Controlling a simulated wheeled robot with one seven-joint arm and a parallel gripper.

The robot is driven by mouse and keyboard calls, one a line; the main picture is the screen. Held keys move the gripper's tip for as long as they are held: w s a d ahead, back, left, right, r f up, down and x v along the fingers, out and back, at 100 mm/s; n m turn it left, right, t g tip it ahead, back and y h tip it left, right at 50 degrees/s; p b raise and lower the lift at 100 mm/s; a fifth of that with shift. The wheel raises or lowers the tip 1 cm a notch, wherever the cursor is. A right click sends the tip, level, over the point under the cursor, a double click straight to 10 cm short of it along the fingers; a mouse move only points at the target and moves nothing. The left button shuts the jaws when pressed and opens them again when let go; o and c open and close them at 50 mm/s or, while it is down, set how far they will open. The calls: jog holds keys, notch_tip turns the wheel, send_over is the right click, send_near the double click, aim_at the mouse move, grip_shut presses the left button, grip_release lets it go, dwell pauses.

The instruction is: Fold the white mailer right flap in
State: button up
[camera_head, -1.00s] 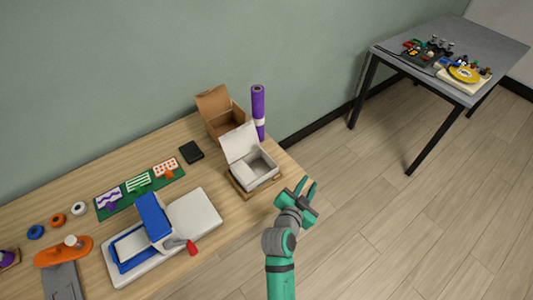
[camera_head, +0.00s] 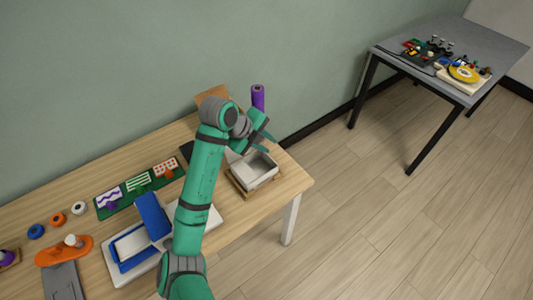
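The white mailer (camera_head: 261,171) is a small open box on a wooden base near the right end of the wooden table. Its lid and left side are mostly hidden behind my arm and gripper. The separate right flap is too small to make out. My gripper (camera_head: 265,142) is above the back part of the mailer, with its fingers spread apart and pointing right and down. Nothing shows between them. I cannot tell whether a finger touches the mailer.
A brown cardboard box (camera_head: 211,96) and an upright purple roll (camera_head: 258,98) stand behind the mailer. A blue and white press (camera_head: 130,246) is to the left. A grey table (camera_head: 480,55) with small parts stands far right. The floor between is clear.

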jog(key=a+r+m+y, duration=0.1)
jog(key=a, duration=0.3)
jog(key=shift+g, duration=0.4)
jog(key=x, duration=1)
jog(key=shift+s+f, duration=0.1)
jog(key=shift+s, duration=0.1)
jog(key=shift+d+f, duration=0.1)
jog(key=shift+d, duration=0.1)
jog(key=shift+s, duration=0.1)
jog(key=shift+a, duration=0.1)
grip_shut()
